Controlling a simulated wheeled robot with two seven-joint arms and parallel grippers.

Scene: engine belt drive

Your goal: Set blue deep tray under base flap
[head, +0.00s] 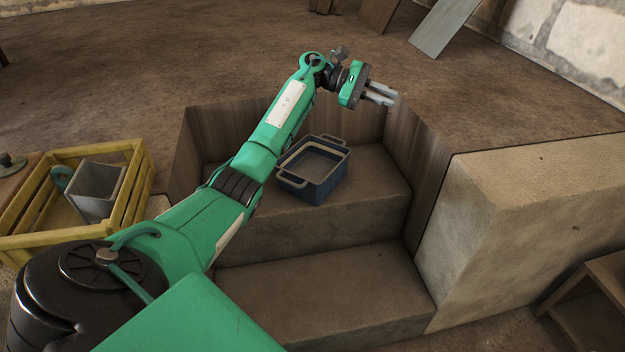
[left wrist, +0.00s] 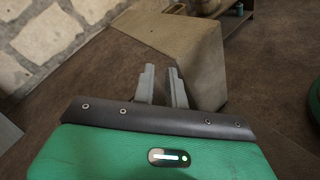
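The blue deep tray (head: 313,170) has two end handles and sits upright on the upper stone step in the recess. It looks empty, and my left forearm passes close beside it in the head view. My left gripper (head: 388,96) is beyond and above the tray, over the back right edge of the recess, and holds nothing. In the left wrist view its two fingers (left wrist: 163,88) stand a little apart with nothing between them. I cannot make out a base flap. My right gripper is in neither view.
A yellow crate (head: 136,178) with a grey box-shaped part (head: 97,190) stands at the left. A stone block (head: 530,215) rises right of the steps, with a wooden shelf (head: 595,300) beside it. The lower step (head: 325,290) is bare. Boards (head: 443,25) lean at the back.

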